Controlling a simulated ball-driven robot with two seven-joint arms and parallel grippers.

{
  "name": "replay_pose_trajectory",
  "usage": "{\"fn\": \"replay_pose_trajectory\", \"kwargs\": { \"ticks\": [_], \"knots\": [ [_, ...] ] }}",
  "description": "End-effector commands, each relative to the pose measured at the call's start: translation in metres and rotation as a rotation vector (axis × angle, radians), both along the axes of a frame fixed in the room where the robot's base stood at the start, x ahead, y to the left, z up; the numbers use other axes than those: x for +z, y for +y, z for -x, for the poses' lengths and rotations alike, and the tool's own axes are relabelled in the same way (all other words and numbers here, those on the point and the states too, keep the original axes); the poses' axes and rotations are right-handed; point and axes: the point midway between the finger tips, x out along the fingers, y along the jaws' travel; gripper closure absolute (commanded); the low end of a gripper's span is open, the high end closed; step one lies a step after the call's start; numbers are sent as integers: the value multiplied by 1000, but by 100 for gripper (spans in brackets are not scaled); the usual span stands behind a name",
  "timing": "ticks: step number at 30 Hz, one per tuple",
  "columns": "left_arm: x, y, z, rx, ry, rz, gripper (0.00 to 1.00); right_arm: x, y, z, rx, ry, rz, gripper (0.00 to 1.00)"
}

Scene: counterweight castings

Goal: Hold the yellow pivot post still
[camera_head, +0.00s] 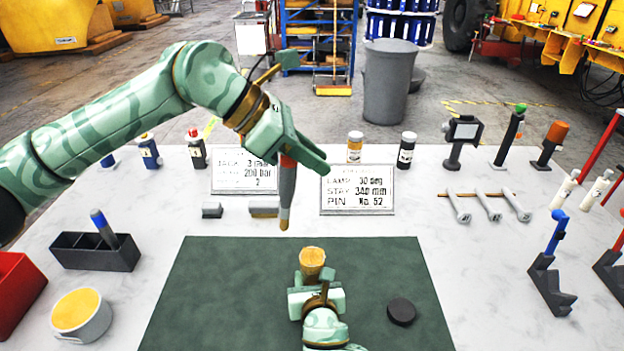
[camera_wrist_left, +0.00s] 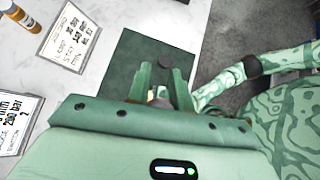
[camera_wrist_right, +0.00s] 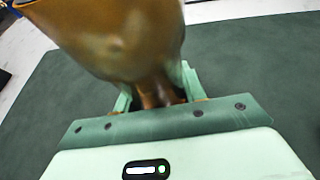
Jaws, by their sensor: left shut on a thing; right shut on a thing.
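The yellow pivot post (camera_head: 312,258) stands on the green mat (camera_head: 220,290). It has a tan top and a bronze-gold flared body, which fills the upper part of the right wrist view (camera_wrist_right: 120,35). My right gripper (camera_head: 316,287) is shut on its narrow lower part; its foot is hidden. My left gripper (camera_head: 290,150) is shut on a grey tool (camera_head: 286,195) with a red-orange band and a tan tip. The tool hangs tip down, above and behind the post, apart from it in the picture. In the left wrist view the tool is mostly hidden between the fingers.
A black disc (camera_head: 401,311) lies on the mat, right of my right gripper. Two printed cards (camera_head: 357,190) stand behind the mat. A dark tray (camera_head: 95,255) and a round yellow-filled pot (camera_head: 82,313) are at left.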

Motion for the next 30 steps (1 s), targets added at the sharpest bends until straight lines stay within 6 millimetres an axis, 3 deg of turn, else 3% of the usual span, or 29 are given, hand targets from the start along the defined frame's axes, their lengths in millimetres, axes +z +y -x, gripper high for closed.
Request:
{"fn": "replay_pose_trajectory", "kwargs": {
  "ticks": [14, 15, 17, 26, 30],
  "knots": [
    [0, 0, 0, 0, 0, 0, 100, 1, 0, 0, 0, -2, -1, 100],
    [0, 0, 0, 0, 0, 0, 100, 1, 0, 0, 0, -2, -1, 51],
    [0, 0, 0, 0, 0, 0, 100, 1, 0, 0, 0, -1, -1, 34],
    [0, 0, 0, 0, 0, 0, 100, 1, 0, 1, 0, 0, 0, 34],
    [0, 0, 0, 0, 0, 0, 100, 5, -2, 14, 1, 0, 0, 34]
  ]
}}
